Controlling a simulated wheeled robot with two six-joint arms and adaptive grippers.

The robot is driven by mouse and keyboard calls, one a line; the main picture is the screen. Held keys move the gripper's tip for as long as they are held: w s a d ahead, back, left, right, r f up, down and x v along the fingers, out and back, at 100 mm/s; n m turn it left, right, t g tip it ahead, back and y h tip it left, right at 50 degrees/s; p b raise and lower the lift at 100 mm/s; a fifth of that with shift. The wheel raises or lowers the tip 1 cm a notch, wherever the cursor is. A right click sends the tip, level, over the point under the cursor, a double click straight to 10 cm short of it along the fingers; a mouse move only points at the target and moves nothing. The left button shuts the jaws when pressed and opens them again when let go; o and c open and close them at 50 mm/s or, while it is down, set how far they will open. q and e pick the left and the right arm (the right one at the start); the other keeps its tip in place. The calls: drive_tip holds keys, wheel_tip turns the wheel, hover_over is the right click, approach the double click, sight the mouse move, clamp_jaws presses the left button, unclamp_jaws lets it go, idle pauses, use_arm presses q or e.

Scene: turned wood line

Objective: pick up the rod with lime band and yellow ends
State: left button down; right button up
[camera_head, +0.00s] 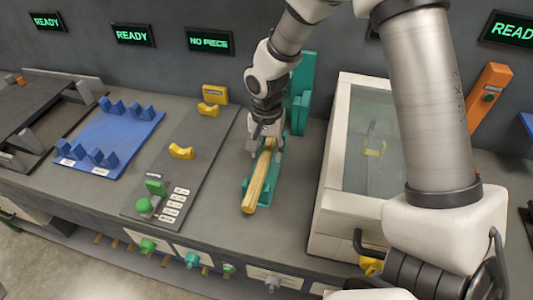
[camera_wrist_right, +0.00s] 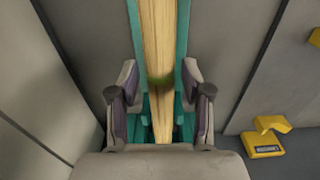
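A pale wooden rod (camera_head: 257,186) lies lengthwise in a teal cradle (camera_head: 248,186) on the grey bench. It also shows in the right wrist view (camera_wrist_right: 161,40), with a dark, blurred greenish band around its middle. Its near end looks yellowish in the head view; its far part is hidden by my right gripper (camera_head: 265,146). In the right wrist view my right gripper (camera_wrist_right: 161,95) is open. Its two fingers stand on either side of the rod, with a gap on each side. My left gripper is not in view.
A teal upright (camera_head: 303,90) stands just behind the cradle. A white cabinet with a glass lid (camera_head: 336,140) is close on the right. On the left are a grey panel with yellow V-rests (camera_head: 181,151) and a green button (camera_head: 144,205), then a blue tray (camera_head: 138,140).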

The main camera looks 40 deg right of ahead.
sight(258, 177)
clamp_jaws()
drive_tip(key=shift+w+r, duration=0.15)
drive_tip(key=shift+r, duration=0.1)
drive_tip(key=shift+s+a+r+b, duration=0.1)
drive_tip(key=shift+s+r+b, duration=0.1)
drive_tip(key=shift+b, duration=0.15)
drive_tip(key=s+a, duration=0.1)
drive_tip(key=a, duration=0.1)
drive_tip(key=s+a, duration=0.2)
drive_tip(key=s+a+r+b, duration=0.1)
drive_tip(key=s, duration=0.1)
drive_tip(key=shift+s+a, duration=0.1)
drive_tip(key=shift+a, duration=0.3)
wheel_tip(258, 177, up, 13)
drive_tip(key=shift+p, duration=0.3)
